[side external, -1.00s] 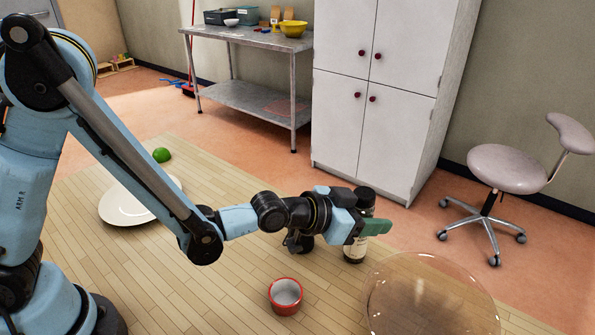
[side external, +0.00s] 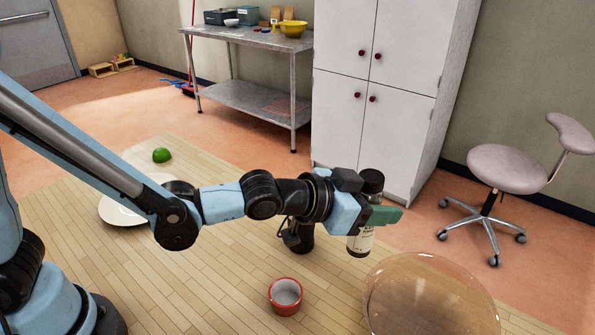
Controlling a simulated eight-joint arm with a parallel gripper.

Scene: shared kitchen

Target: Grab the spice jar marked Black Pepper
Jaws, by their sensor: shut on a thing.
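A spice jar (side external: 361,242) with a black lid and a pale label stands upright between the fingers of my gripper (side external: 372,214), right of centre in the side external view. My gripper is shut on it, and a green finger covers part of its middle. The jar's bottom appears a little above the wooden table. The label's words are too small to read, so I cannot confirm Black Pepper.
A red cup (side external: 286,296) with a pale inside stands below my gripper. A clear glass dish (side external: 430,305) lies at the lower right. A white plate (side external: 121,212) is partly behind my arm, with a green round fruit (side external: 161,155) beyond. Bare table lies left of the cup.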

